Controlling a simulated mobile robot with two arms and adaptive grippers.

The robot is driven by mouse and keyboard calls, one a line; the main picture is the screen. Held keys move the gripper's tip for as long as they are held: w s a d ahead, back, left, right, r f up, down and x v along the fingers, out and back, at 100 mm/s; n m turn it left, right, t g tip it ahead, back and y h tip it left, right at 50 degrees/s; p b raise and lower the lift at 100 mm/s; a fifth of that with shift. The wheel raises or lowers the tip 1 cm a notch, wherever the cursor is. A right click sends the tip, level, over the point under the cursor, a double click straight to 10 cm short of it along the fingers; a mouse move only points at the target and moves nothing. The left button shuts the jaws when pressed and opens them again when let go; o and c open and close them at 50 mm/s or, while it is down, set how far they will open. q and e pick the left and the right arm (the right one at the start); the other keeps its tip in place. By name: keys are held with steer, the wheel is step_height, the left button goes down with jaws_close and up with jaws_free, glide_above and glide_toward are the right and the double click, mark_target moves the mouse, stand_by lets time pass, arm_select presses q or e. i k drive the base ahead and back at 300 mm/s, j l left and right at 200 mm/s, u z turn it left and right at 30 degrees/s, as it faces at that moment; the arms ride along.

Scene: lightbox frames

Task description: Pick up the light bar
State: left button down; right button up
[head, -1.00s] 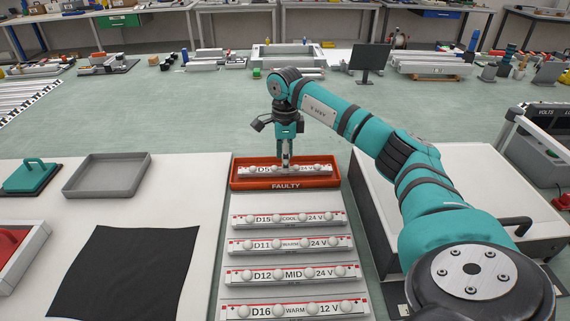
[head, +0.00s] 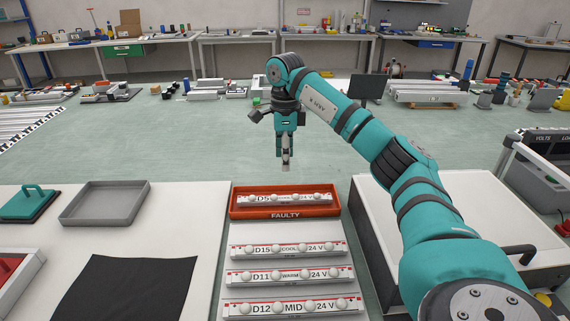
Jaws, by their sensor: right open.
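Several white light bars with round bulbs lie in a column on the white table. In the head view these are the D15 COOL 24 V bar (head: 289,249), the D11 WARM 24 V bar (head: 289,276) and the D12 MID 24 V bar (head: 292,308), cut by the lower edge. Another bar, marked D5 (head: 287,200), lies in the red FAULTY tray (head: 285,214) behind them. My right gripper (head: 286,167) points down above and behind the red tray, apart from the bar in it. It is open and empty. My left gripper is not in view.
On the left stand an empty grey tray (head: 106,218), a teal block with a handle (head: 28,203), a black mat (head: 138,289) and a red-lined tray (head: 15,284). A voltage box (head: 545,160) stands at the right. Workbenches line the back.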

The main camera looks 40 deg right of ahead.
mark_target(328, 248)
steer(key=z, duration=1.3)
